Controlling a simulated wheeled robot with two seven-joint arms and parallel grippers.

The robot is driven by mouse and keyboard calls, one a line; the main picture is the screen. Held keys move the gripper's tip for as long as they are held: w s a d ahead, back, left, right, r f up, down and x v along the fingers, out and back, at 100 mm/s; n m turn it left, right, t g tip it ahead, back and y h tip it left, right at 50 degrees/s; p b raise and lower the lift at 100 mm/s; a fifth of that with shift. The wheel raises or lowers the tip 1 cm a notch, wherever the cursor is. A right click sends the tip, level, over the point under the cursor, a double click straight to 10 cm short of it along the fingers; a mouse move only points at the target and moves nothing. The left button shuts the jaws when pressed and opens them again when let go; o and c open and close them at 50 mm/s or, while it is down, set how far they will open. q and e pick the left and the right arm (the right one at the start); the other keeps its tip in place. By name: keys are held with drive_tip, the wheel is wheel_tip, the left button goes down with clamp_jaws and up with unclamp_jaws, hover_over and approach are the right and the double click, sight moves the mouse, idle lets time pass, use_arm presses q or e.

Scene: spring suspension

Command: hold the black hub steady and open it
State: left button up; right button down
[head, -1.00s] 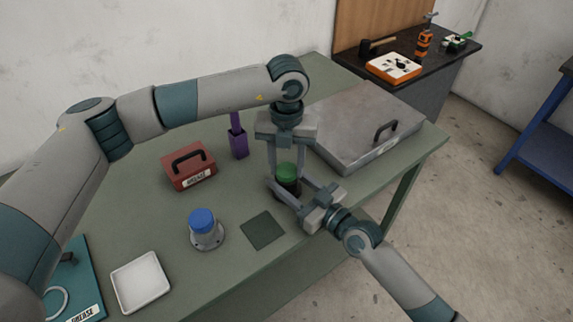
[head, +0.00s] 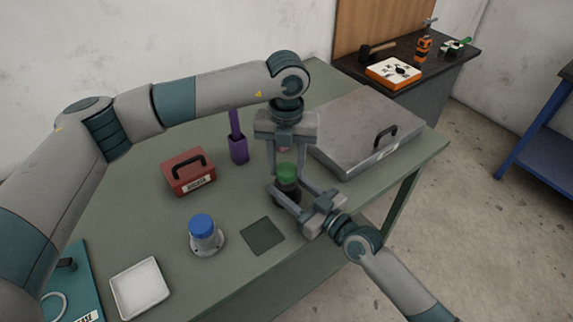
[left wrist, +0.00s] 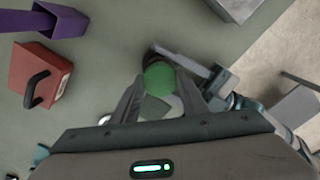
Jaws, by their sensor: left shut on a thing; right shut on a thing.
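The black hub (head: 289,195) stands on the green table, with a round green cap (head: 287,172) on top. My left gripper (head: 287,168) comes down from above, shut on the green cap. In the left wrist view the cap (left wrist: 159,76) sits between the fingertips. My right gripper (head: 286,187) comes in from the lower right, shut on the hub's dark body below the cap. Its fingers hide part of the body. I cannot tell whether the cap is seated or slightly raised.
A blue-capped grey hub (head: 205,236), a dark square mat (head: 262,235) and a white tray (head: 140,288) lie on the near side. A red box (head: 188,172), a purple holder (head: 238,150) and a large grey lidded case (head: 365,130) stand behind.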

sight(286, 169)
use_arm(q)
drive_tip(key=shift+r, duration=0.1)
drive_tip(key=shift+r, duration=1.9)
use_arm(e)
drive_tip(key=c, duration=0.8)
unclamp_jaws()
use_arm(q)
wheel_tip(286, 169, down, 3)
drive_tip(key=b, duration=0.2)
drive_tip(key=shift+r+b, duration=0.1)
drive_tip(key=shift+b, duration=0.3)
use_arm(e)
drive_tip(key=v, duration=1.1)
drive_tip(key=shift+s+d, duration=0.35)
